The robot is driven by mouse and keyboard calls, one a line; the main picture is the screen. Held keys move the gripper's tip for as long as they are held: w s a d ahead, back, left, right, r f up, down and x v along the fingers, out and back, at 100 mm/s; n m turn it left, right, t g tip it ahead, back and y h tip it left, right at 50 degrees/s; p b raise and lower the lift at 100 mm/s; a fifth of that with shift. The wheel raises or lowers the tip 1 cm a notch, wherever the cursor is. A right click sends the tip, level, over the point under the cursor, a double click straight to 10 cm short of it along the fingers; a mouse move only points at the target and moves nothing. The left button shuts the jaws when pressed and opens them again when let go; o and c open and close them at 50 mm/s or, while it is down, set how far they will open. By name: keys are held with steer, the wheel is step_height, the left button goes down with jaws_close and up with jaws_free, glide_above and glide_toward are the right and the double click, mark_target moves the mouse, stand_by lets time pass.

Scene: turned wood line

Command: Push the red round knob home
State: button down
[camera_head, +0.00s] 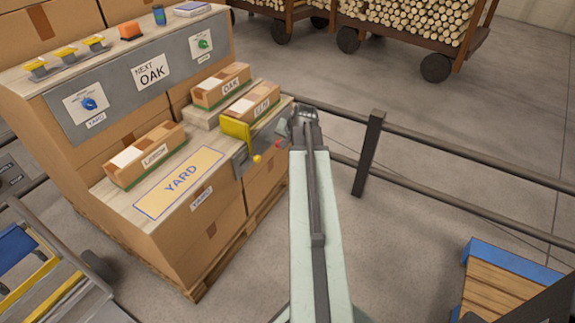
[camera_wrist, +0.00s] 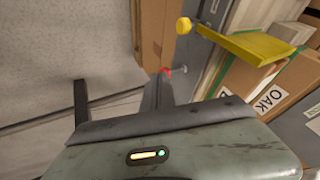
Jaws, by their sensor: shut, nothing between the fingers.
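The red round knob (camera_head: 279,143) shows small at the right end of the grey panel on the bench, just left of my arm. In the wrist view the red knob (camera_wrist: 168,71) is a small red patch at the tip of my fingers, which hide part of it. My gripper (camera_head: 303,113) is shut and empty, beside the bench's right end. It also shows in the wrist view (camera_wrist: 158,90), its tip close to the knob. I cannot tell whether they touch.
A yellow flap (camera_head: 236,130) and a yellow ball (camera_head: 257,158) stick out left of the knob. The cardboard bench holds small labelled boxes and a YARD mat (camera_head: 180,183). A dark railing post (camera_head: 368,155) stands to the right.

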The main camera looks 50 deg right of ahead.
steer(key=s+d+f+m+h, duration=0.1)
steer(key=s+d, duration=0.1)
steer(key=d, duration=0.3)
steer(key=shift+s+d+f+m+b, duration=0.25)
steer(key=shift+s+f+m+b, duration=0.05)
steer(key=shift+s+b, duration=0.05)
steer(key=w+d+f+b, duration=0.1)
steer(key=w+f+b, duration=0.7)
steer(key=w, duration=0.1)
steer(key=shift+w+d, duration=0.2)
